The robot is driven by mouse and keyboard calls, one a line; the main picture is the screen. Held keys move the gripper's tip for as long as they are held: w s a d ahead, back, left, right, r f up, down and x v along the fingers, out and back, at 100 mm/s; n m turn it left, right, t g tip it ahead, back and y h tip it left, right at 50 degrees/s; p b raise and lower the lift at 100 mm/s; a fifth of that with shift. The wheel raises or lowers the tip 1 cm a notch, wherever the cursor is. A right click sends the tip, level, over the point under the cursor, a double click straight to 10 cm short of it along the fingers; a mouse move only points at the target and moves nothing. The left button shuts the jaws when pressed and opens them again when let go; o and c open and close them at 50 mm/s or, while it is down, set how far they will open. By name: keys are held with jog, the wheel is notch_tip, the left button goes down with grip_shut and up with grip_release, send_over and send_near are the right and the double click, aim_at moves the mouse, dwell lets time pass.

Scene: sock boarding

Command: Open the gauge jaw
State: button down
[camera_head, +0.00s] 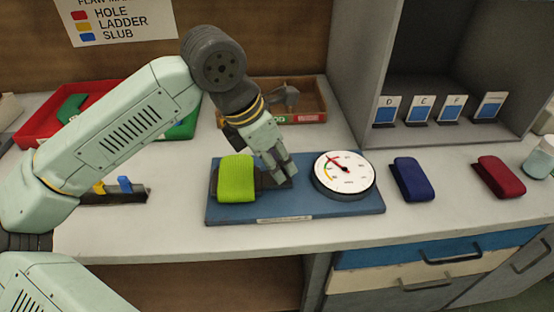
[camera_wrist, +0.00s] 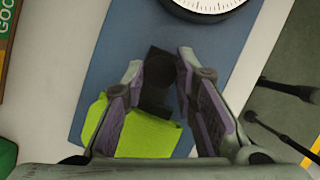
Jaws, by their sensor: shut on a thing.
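The gauge is a blue base plate (camera_head: 295,211) on the bench with a round white dial (camera_head: 344,172) at its right; the dial's rim shows at the top of the wrist view (camera_wrist: 205,8). A bright green folded sock (camera_head: 236,179) lies over the left part of the plate, and also shows in the wrist view (camera_wrist: 145,135). My gripper (camera_head: 284,180) is low over the plate between sock and dial. In the wrist view its fingers (camera_wrist: 160,66) are on both sides of the dark gauge jaw (camera_wrist: 156,82), shut on it. The fingers partly hide the jaw.
A blue folded sock (camera_head: 411,179) and a dark red one (camera_head: 499,177) lie to the right. A red tray (camera_head: 45,122) and a brown box (camera_head: 312,100) stand behind. A shelf with lettered cards (camera_head: 421,109) is at the back right. The bench front is mostly clear.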

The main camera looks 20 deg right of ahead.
jog(key=d+b, duration=0.1)
jog(key=s+d, duration=0.1)
jog(key=d, duration=0.1)
jog(key=shift+f+b, duration=0.15)
jog(key=shift+b, duration=0.25)
jog(key=shift+d, duration=0.25)
jog(key=c, duration=1.3)
grip_release()
jog(key=shift+r, duration=0.25)
jog(key=v, duration=1.2)
jog(key=shift+a, duration=0.1)
jog(key=shift+f, duration=0.1)
